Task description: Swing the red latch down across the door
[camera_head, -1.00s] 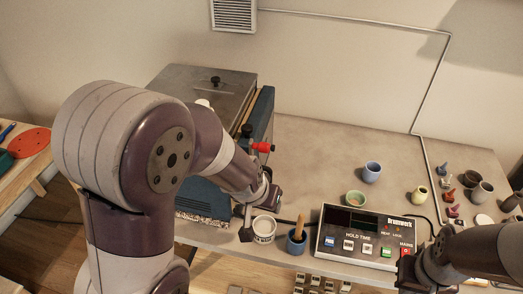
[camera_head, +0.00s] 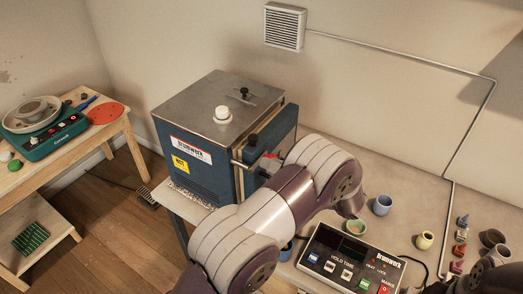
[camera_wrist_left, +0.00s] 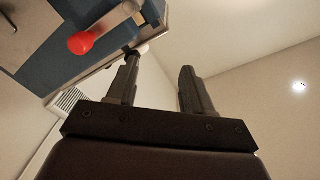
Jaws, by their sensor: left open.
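The blue kiln (camera_head: 205,165) stands at the back left of the bench, its door (camera_head: 275,133) on its right side. The red latch (camera_head: 271,156) is on the door, largely hidden behind my left arm; its round red knob (camera_wrist_left: 81,43) shows clearly in the left wrist view. My left gripper (camera_head: 258,166) is beside the door, near the latch, and mostly covered by the arm in the head view. In the left wrist view its two fingers (camera_wrist_left: 158,80) are apart and empty, with the knob to their left. My right arm is cut off at the lower right.
A control box (camera_head: 350,262) stands at the bench front. A side table (camera_head: 75,140) is at the left.

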